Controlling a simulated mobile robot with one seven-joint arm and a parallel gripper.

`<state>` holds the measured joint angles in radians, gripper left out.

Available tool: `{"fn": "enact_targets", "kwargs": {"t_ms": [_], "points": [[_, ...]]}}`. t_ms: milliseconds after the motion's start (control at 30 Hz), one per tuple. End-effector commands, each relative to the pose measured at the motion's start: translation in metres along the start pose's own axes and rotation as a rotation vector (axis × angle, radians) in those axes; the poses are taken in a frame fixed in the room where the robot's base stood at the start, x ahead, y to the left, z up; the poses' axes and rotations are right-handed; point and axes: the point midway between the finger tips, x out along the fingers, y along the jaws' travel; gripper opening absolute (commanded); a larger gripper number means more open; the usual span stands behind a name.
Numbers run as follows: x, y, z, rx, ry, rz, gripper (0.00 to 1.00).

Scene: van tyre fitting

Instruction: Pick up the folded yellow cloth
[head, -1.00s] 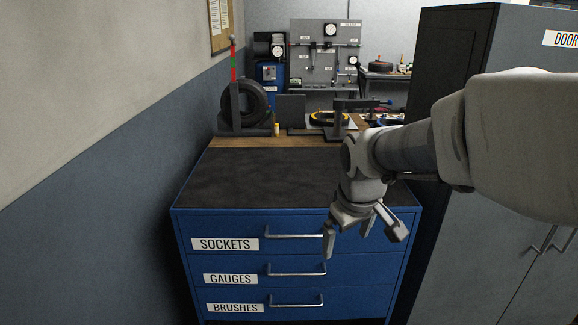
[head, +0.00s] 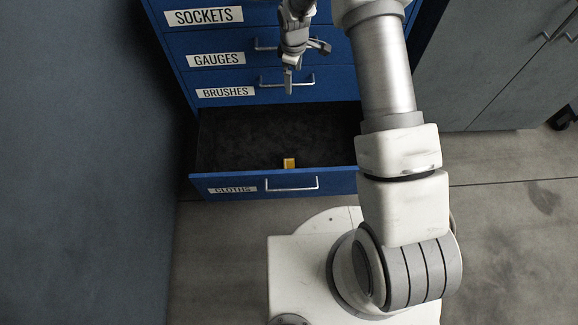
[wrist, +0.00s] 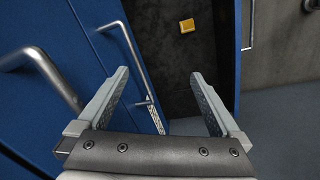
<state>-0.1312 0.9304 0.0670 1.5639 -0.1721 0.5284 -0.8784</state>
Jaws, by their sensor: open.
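The folded yellow cloth (head: 289,163) is a small yellow block shape in the open bottom drawer (head: 240,182), close to the inside of the drawer's front panel. It also shows in the wrist view (wrist: 187,27), on the dark drawer floor, beyond the fingertips. My gripper (head: 301,82) is open and empty in front of the upper drawers, above the open drawer and apart from the cloth. In the wrist view both fingers (wrist: 158,80) are spread with nothing between them.
The upper drawers, labelled SOCKETS (head: 204,16), GAUGES (head: 216,59) and BRUSHES (head: 226,92), are shut, with protruding bar handles. A wall stands at left and a grey cabinet (head: 485,65) at right. The open drawer's front carries a handle (head: 292,184).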

Motion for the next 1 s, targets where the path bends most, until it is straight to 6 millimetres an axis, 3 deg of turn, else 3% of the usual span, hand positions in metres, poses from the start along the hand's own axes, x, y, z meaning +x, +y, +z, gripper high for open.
{"fn": "enact_targets", "kwargs": {"t_ms": [33, 267, 500, 600, 867, 1000], "points": [[0.030, -0.006, -0.002, -0.030, -0.005, -0.015, 1.00], [0.139, -0.033, -0.006, -0.171, -0.014, -0.063, 1.00], [0.251, -0.075, -0.002, -0.316, -0.015, -0.110, 1.00], [0.280, -0.088, 0.001, -0.353, -0.014, -0.122, 1.00], [0.313, -0.100, 0.004, -0.386, -0.013, -0.131, 1.00], [0.342, -0.104, 0.006, -0.386, -0.014, -0.132, 1.00]]}}
